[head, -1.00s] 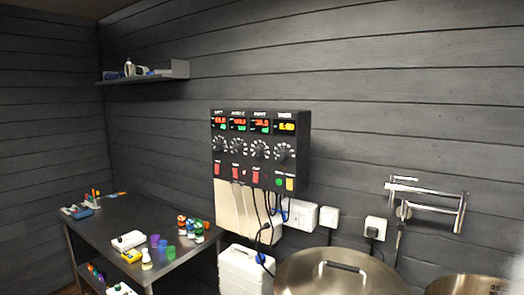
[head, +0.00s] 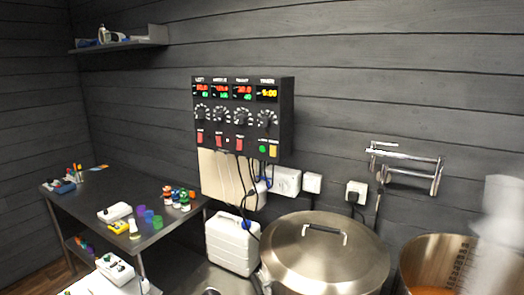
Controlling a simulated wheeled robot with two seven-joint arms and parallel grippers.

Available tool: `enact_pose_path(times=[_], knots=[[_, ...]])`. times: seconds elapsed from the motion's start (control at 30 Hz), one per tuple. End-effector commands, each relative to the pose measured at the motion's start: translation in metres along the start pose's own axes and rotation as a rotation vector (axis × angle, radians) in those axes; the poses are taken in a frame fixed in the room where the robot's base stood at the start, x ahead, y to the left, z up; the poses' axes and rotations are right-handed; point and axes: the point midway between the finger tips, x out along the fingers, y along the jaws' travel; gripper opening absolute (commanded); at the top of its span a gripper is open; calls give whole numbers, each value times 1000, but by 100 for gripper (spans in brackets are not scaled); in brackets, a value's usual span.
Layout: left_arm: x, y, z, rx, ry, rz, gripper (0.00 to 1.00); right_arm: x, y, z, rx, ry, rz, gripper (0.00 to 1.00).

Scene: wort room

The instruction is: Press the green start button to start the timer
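The control panel (head: 229,131) is a black box on the dark plank wall, with several lit displays, knobs and red switches. The green start button (head: 262,149) is at its lower right, beside a yellow button (head: 273,151). The timer display (head: 266,93) at the upper right glows yellow and seems to read 5:00. Nothing touches the panel. A pale blurred shape at the right edge may be part of my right arm; no gripper fingers show there. My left gripper is not in view.
A lidded steel kettle (head: 325,262) stands below the panel, with an open pot (head: 432,262) to its right. A white canister (head: 232,246) stands left of the kettle. A metal table (head: 95,206) with small bottles is at left. A wall-mounted metal rack (head: 405,170) is at right.

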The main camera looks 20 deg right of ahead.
Motion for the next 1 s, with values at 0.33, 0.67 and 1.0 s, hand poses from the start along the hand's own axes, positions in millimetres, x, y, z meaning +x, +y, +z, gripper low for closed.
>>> enact_pose_path(times=[0.33,0.67,1.0], knots=[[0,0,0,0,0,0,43,0,0,0,0,0,0,0],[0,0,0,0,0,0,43,0,0,0,0,0,0,0],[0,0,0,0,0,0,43,0,0,0,0,0,0,0]])
